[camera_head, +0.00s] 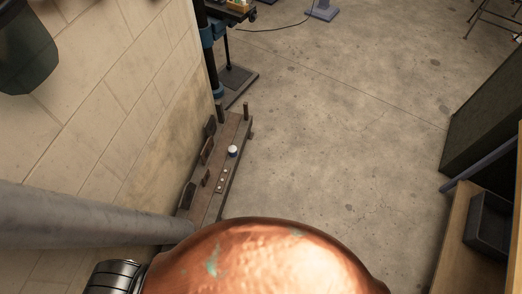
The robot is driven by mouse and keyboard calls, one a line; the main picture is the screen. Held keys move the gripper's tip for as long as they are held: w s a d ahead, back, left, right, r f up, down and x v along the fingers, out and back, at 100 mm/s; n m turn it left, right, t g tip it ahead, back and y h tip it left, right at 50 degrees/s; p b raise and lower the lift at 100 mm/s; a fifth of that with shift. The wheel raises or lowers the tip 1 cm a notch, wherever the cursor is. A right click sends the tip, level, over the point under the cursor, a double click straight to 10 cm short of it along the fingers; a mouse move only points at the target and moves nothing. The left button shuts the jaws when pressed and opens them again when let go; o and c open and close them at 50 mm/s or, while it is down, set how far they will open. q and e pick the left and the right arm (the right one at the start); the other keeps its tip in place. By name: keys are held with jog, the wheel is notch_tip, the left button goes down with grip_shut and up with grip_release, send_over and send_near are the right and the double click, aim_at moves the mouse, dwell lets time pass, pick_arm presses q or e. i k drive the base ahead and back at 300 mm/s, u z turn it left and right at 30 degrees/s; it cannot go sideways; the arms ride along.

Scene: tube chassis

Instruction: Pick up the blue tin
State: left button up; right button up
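A small round tin (233,151) with a white top and a dark blue side stands on a low wooden bench (212,195) against the left wall. It is small in view, but it is the only thing here that looks like a blue tin. It appears upright, and no gripper is near it. Neither my left nor my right gripper is in view.
A large copper-coloured dome (265,262) and a grey pipe (85,222) cross the foreground. Small blocks and pegs sit on the bench. A wooden surface with a dark bin (490,224) stands right. The concrete floor (340,130) between is clear.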

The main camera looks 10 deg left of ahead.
aim_at(233, 149)
jog(key=z, duration=1.25)
jog(key=i, duration=1.5)
jog(key=u, duration=3.85)
